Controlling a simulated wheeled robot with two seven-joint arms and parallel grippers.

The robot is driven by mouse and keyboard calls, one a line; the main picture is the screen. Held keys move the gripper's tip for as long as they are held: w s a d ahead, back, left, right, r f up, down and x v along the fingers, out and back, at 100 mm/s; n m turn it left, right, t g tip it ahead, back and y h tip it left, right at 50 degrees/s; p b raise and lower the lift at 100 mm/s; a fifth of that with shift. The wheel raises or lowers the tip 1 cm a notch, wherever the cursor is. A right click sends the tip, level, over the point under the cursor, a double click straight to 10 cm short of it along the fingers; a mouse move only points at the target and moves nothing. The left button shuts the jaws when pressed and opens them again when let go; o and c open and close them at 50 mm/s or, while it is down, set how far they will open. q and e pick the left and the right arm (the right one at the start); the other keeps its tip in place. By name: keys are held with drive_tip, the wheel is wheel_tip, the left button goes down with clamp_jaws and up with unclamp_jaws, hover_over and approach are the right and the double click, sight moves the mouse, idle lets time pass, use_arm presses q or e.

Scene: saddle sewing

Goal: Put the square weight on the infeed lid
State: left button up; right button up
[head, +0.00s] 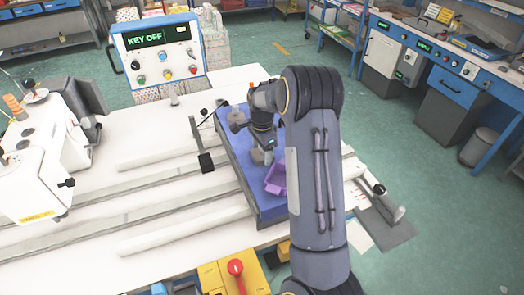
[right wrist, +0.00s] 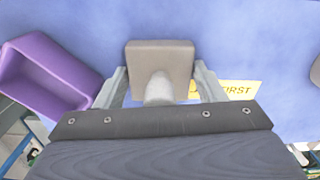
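The square weight (right wrist: 135,53), a grey-beige square plate with a round knob in its middle, lies between the two fingers of my right gripper (right wrist: 160,72) in the right wrist view. The fingers are wide apart, one along each side edge of the plate; I cannot tell whether they press on it. In the head view my right gripper (head: 262,143) points down over a blue surface (head: 234,148), with the weight (head: 257,156) partly hidden below it. I cannot tell if the weight rests on the blue surface. My left gripper is not in view. I cannot identify the infeed lid.
A purple bin (head: 275,178) stands close beside the gripper; it also shows in the right wrist view (right wrist: 42,75). Another grey object (head: 237,118) stands on the blue surface. A control panel (head: 158,52) reads KEY OFF. White sewing machines (head: 40,165) stand at left.

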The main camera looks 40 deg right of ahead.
drive_tip(key=o, duration=0.3)
drive_tip(key=shift+o, duration=0.2)
drive_tip(key=shift+r, duration=0.1)
wheel_tip(320, 180, up, 12)
drive_tip(key=shift+f, duration=0.1)
drive_tip(key=s+a+r+n+t+y, duration=0.1)
drive_tip(key=s+a+r+n+t, duration=0.1)
drive_tip(key=s+a+r+n, duration=0.4)
drive_tip(key=s+a+r+n+t+y, duration=0.1)
drive_tip(key=s+a+n+t+y, duration=0.1)
drive_tip(key=s+a+n, duration=0.4)
drive_tip(key=s+a+f+n, duration=0.2)
drive_tip(key=s+a+n, duration=0.1)
drive_tip(key=s+a, duration=0.2)
drive_tip(key=s+a+f+n+t, duration=0.1)
drive_tip(key=s+a+f+n, duration=0.1)
drive_tip(key=s+a, duration=0.4)
drive_tip(key=s+n, duration=0.1)
drive_tip(key=s, duration=0.2)
drive_tip(key=shift+s+n+t+y, duration=0.25)
drive_tip(key=shift+n+t+y, duration=0.05)
drive_tip(key=shift+y, duration=0.1)
drive_tip(key=shift+s+f, duration=0.1)
drive_tip(key=shift+s, duration=0.05)
